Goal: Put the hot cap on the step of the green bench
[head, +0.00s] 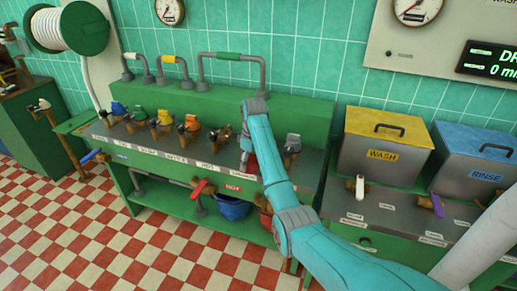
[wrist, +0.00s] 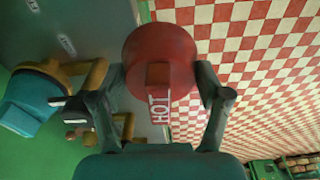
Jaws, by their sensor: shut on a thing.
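The hot cap (wrist: 160,52) is red and round, with a raised grip bar lettered HOT. My gripper (wrist: 162,82) is shut on it, one finger at each side, in the wrist view. Only a little red of the cap shows there, mostly hidden by my arm. A raised green step (head: 180,98) runs along the back of the bench, behind the taps.
Taps with coloured caps, such as a green cap (head: 135,113) and a grey cap (head: 293,140), line the bench. Bent pipes (head: 230,57) stand on the step. Blue bucket (head: 232,207) sits on the lower shelf. WASH tank (head: 383,147) stands at right.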

